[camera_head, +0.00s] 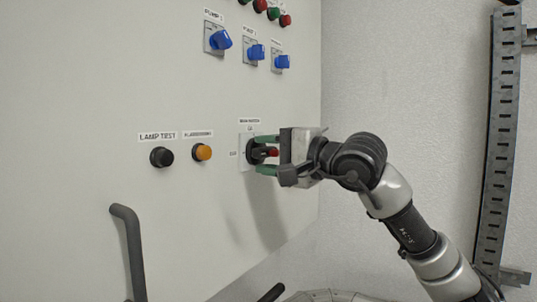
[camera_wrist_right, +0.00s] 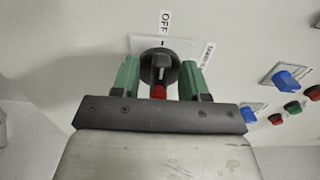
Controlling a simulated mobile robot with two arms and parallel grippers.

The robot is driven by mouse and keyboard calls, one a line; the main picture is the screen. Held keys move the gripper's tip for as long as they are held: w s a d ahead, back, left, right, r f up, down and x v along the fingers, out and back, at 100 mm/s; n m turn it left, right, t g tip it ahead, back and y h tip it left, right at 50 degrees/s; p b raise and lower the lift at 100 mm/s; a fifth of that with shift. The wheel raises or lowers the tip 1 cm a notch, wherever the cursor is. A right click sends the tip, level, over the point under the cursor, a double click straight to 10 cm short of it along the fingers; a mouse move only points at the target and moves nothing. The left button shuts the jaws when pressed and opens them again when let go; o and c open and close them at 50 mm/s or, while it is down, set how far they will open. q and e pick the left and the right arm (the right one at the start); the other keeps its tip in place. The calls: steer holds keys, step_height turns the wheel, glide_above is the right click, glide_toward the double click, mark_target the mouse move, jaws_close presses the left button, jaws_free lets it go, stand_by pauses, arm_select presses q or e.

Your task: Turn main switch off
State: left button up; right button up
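The main switch (camera_head: 253,152) is a round black rotary knob with a red part, on a white plate in the grey cabinet front. In the right wrist view the switch (camera_wrist_right: 160,66) sits between the two green fingers, with an OFF label on the plate above it. In the head view OFF is at its left and a main switch label is above. My right gripper (camera_head: 266,154) is in front of the switch, open, one finger above and one below the knob. The fingers (camera_wrist_right: 160,84) appear apart from the knob's grip. My left gripper is not in view.
Left of the switch are an orange button (camera_head: 202,152) and a black lamp test button (camera_head: 161,157). Blue rotary switches (camera_head: 256,52) and red and green buttons sit above. A grey handle (camera_head: 130,250) sticks out at lower left. A perforated metal rail (camera_head: 500,130) stands at right.

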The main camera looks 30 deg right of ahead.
steer(key=b+v, duration=0.4)
steer(key=v, duration=0.6)
steer(key=shift+s, duration=0.4)
steer(key=shift+d, duration=0.1)
